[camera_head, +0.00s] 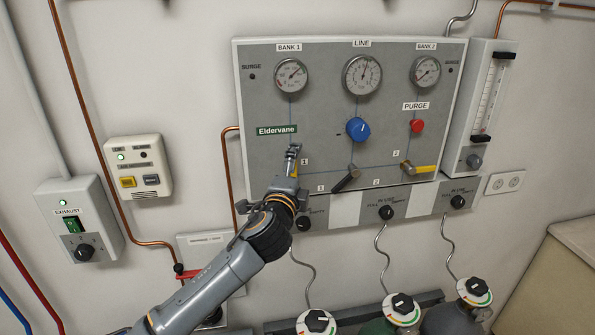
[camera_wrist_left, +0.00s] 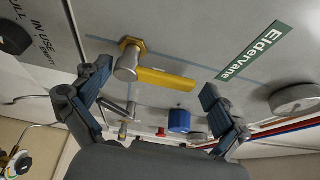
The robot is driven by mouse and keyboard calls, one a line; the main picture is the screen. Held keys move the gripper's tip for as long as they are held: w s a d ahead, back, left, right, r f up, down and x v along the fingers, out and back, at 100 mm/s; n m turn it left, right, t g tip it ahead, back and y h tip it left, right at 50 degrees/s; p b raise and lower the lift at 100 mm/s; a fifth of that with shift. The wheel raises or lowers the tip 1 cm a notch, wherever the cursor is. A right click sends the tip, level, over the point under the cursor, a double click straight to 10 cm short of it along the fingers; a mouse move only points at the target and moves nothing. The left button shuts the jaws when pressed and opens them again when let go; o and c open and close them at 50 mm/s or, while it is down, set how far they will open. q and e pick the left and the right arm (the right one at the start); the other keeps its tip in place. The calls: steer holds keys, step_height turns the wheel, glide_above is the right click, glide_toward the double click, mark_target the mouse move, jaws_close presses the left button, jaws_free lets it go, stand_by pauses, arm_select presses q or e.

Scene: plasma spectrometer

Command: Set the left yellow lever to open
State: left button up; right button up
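The left yellow lever (camera_head: 295,170) is on the lower left of the grey panel, below the green Eldervane label, and is mostly hidden behind my left gripper in the head view. In the left wrist view the lever's yellow handle (camera_wrist_left: 165,79) extends from a metal hub with a yellow collar. My left gripper (camera_head: 293,152) is at the lever, and in the wrist view its two fingers (camera_wrist_left: 155,88) are spread wide, one on either side of the lever. I see no clear contact. My right gripper is out of view.
A second yellow lever (camera_head: 426,169) lies horizontal at right, beside a black lever (camera_head: 346,179). A blue knob (camera_head: 358,130) and red purge button (camera_head: 417,126) sit above. Gas bottles with black knobs (camera_head: 402,306) stand below. The exhaust box (camera_head: 80,222) is at left.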

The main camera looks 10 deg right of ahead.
arm_select(q)
steer(key=shift+w+a+f, duration=0.1)
steer(key=shift+f, duration=0.1)
steer(key=shift+s+a, duration=0.2)
steer(key=shift+s, duration=0.25)
steer(key=v, duration=1.1)
steer(key=shift+s+d+r, duration=0.15)
steer(key=shift+r, duration=0.05)
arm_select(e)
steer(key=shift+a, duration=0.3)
